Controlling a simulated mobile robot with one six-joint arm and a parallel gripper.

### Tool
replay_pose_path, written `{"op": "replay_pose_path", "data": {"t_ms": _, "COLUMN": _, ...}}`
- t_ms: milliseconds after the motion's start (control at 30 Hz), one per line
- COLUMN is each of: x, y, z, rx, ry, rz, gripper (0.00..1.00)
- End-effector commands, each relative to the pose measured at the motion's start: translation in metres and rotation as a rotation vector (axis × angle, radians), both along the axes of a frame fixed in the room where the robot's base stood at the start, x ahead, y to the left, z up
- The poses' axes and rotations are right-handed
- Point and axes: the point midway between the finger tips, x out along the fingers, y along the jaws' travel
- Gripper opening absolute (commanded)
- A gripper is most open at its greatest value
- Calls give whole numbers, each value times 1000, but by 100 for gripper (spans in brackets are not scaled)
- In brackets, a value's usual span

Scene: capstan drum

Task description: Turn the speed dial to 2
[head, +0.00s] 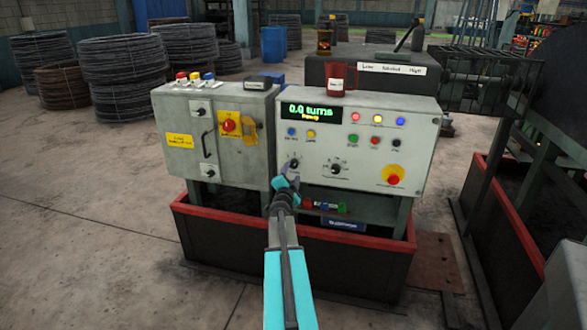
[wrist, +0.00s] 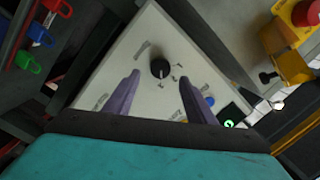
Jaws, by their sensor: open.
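A grey-white control panel (head: 410,140) carries two black dials low on its face, a left dial (head: 295,162) and a larger right dial (head: 336,169). Their labels are too small to read, so I cannot tell which is the speed dial. My gripper (head: 287,172) is in front of the left dial and partly covers it in the head view. In the wrist view a black dial (wrist: 159,69) with a pale pointer line and small marks shows between my open fingers (wrist: 160,80). I cannot tell whether they touch it.
A display (head: 311,111) reads 0.0 turns. Coloured buttons and a red emergency stop (head: 393,175) share the panel. A grey box with a red switch (head: 230,125) adjoins on the left. Coloured padlocks (wrist: 41,33) hang below. Open floor lies in front.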

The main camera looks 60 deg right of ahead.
Motion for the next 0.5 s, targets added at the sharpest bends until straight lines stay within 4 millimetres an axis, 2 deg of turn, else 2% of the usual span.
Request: {"op": "replay_pose_path", "data": {"t_ms": 500, "x": 17, "y": -41, "z": 0, "rx": -1, "ry": 0, "rz": -1, "gripper": 50}}
